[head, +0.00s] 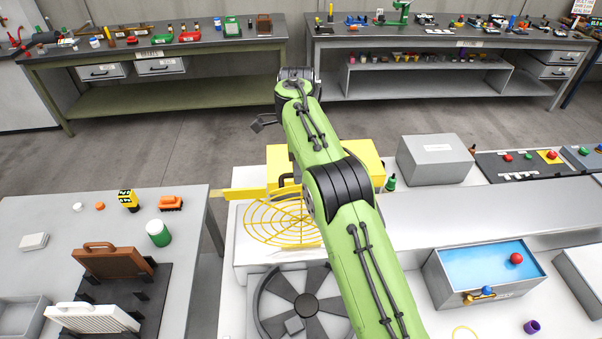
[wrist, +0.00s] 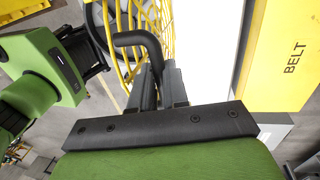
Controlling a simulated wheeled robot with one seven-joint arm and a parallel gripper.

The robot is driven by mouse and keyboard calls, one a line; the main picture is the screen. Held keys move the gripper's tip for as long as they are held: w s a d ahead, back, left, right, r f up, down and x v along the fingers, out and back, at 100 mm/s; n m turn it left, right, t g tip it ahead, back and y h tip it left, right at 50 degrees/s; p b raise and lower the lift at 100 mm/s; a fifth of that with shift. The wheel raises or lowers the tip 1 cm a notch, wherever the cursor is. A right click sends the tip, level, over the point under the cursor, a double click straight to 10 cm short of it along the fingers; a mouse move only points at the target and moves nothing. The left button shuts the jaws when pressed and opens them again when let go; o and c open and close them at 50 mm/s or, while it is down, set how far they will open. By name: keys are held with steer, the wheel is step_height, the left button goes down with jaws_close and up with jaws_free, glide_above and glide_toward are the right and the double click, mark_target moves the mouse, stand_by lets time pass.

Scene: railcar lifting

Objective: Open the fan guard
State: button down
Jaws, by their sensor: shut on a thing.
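The fan guard (head: 268,222) is a round yellow wire grille in the head view. It is swung up and back from the dark-bladed fan (head: 305,305), whose face shows uncovered in front of it. My arm hides the guard's right part. In the wrist view, the guard's yellow wires (wrist: 124,48) show beyond my gripper. My gripper (wrist: 159,78) is shut on the guard's black bent handle (wrist: 143,40). In the head view my arm hides the fingers.
A yellow belt cover (head: 245,193) stands behind the guard and shows at right in the wrist view (wrist: 285,50). A grey box (head: 435,158) and an open blue-lined box (head: 485,270) stand to the right. A side table (head: 60,215) holds small parts at left.

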steer(key=shift+a+f, duration=0.1)
steer(key=shift+f, duration=0.2)
steer(key=c, duration=1.4)
jaws_free()
steer(key=shift+o, duration=1.4)
steer(key=shift+w+a, duration=0.15)
steer(key=shift+a, duration=0.05)
steer(key=shift+d+r, duration=0.15)
steer(key=shift+d, duration=0.05)
